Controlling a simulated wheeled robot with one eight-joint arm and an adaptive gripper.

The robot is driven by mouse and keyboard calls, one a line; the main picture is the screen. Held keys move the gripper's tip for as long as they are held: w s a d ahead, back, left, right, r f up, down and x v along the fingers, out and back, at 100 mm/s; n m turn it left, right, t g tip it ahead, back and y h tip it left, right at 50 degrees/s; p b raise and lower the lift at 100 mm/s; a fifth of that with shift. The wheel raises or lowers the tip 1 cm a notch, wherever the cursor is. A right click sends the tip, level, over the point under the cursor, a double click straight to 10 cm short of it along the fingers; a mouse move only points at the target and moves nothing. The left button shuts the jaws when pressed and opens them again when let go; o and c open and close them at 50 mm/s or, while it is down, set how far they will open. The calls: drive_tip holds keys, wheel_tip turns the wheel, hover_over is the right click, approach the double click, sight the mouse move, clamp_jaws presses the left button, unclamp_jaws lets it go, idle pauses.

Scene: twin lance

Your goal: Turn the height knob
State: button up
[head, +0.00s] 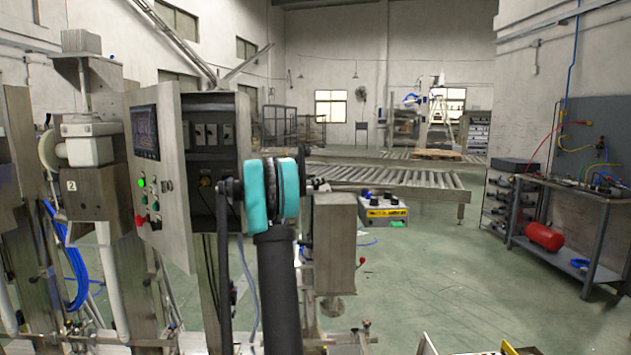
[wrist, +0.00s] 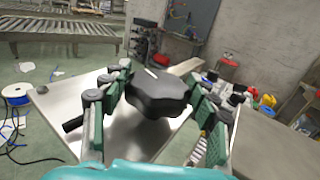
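A black lobed knob (wrist: 160,92) with a short white mark on top is in the middle of the wrist view, above a flat metal plate (wrist: 122,138). My gripper (wrist: 159,72) has its two green-padded fingers spread, one on each side of the knob. The pads are very close to the knob's sides; I cannot tell whether they touch it. In the head view my dark arm with turquoise parts stands in front, and neither the knob nor my fingers can be made out there.
A control cabinet (head: 160,170) with buttons stands left of my arm, and a metal box (head: 335,240) to its right. A roller conveyor (head: 400,178) is behind. A workbench (head: 575,195) stands at the right. Open green floor lies between. A blue spool (wrist: 15,92) is beside the plate.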

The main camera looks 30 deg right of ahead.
drive_tip(key=c, duration=0.4)
drive_tip(key=shift+t, duration=0.3)
drive_tip(key=n+t, duration=0.1)
drive_tip(key=t, duration=0.1)
drive_tip(key=n+t+y, duration=0.1)
drive_tip(key=n+t, duration=0.1)
drive_tip(key=shift+s+t, duration=0.2)
drive_tip(key=shift+t, duration=0.1)
drive_tip(key=shift+n+t+y, duration=0.9)
drive_tip(key=shift+n+t, duration=0.5)
drive_tip(key=shift+t, duration=0.3)
drive_tip(key=shift+w+n+t, duration=0.1)
drive_tip(key=shift+n+t, duration=0.2)
drive_tip(key=shift+t, duration=0.1)
drive_tip(key=o, duration=1.1)
drive_tip(key=shift+o, duration=0.2)
